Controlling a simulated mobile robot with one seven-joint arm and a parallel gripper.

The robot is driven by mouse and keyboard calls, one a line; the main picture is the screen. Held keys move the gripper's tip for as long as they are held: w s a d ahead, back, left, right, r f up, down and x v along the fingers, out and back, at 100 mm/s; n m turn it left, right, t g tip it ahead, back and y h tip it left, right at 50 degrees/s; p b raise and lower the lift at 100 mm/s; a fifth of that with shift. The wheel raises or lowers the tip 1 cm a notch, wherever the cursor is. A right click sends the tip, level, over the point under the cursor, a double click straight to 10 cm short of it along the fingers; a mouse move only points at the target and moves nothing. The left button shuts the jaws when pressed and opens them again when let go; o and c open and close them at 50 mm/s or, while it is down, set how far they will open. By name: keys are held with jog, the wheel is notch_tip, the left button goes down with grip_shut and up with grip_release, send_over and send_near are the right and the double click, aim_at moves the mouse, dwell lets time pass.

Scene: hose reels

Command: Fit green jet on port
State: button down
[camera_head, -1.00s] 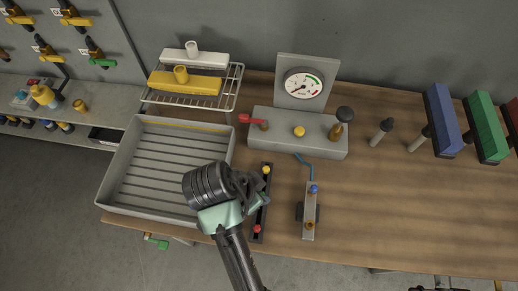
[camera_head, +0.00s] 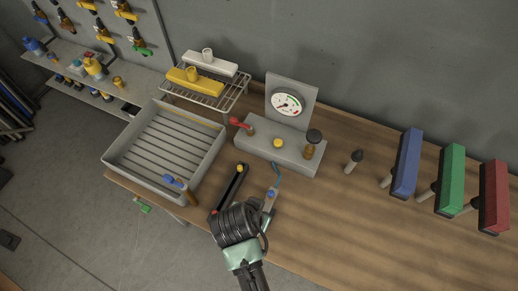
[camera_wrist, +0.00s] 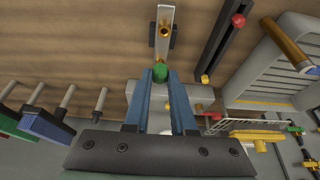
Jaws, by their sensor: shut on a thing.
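My gripper (camera_wrist: 160,76) is shut on a small green jet (camera_wrist: 160,72), which shows between the fingertips in the wrist view. In the head view my gripper's dark wrist (camera_head: 238,223) hides the jet and fingertips. A grey bracket (camera_wrist: 164,14) with a brass port (camera_wrist: 163,32) lies just beyond the jet in the wrist view. The jet and the brass port look apart.
A black strip (camera_head: 229,186) with yellow and red pieces lies beside the bracket. A grey block with a gauge (camera_head: 286,104) stands behind.

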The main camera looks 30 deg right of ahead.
jog(key=shift+w+a+f+b, duration=0.15)
jog(key=shift+w+f+b, duration=0.05)
jog(key=shift+f+b, duration=0.6)
notch_tip(320, 180, down, 4)
jog(key=b, duration=0.4)
jog(key=shift+f, duration=0.1)
jog(key=shift+p, duration=0.95)
dwell(0.7)
jog(key=shift+f+b, duration=1.05)
jog(key=shift+f, duration=0.4)
jog(key=c, duration=0.7)
grip_release()
jog(key=shift+r, duration=0.1)
jog(key=shift+o, duration=0.2)
jog(key=b+v, duration=0.1)
jog(key=v, duration=1.2)
